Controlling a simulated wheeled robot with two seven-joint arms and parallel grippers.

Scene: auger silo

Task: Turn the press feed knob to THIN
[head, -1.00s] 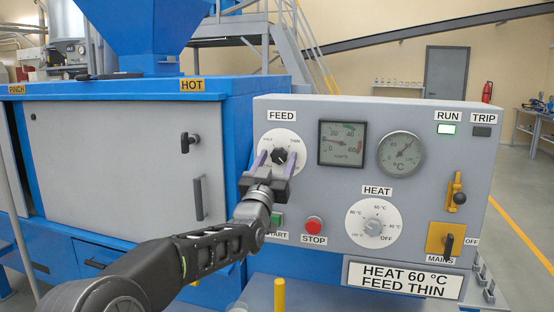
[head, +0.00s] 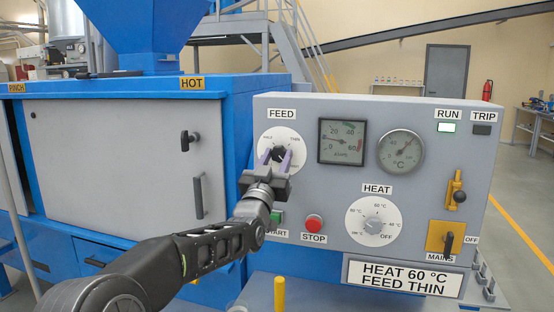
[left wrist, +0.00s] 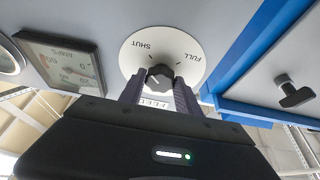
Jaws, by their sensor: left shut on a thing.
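The feed knob (head: 279,150) is a dark knob on a white round dial (head: 268,134) under the FEED label. HALF and THIN show on the dial's upper part in the head view. In the left wrist view the dial (left wrist: 190,55) shows SHUT and FULL, and the knob (left wrist: 160,77) sits between my fingertips. My left gripper (head: 276,156) is shut on the knob, with one purple-grey finger on each side. The fingers partly hide the knob, and I cannot tell exactly which word it points to. My right gripper is not in view.
The grey panel (head: 330,220) also carries an ammeter (head: 341,142), a temperature gauge (head: 401,152), a HEAT dial (head: 374,222), a red STOP button (head: 314,223) and a MAINS switch (head: 447,240). A sign (head: 404,279) reads "HEAT 60 °C FEED THIN".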

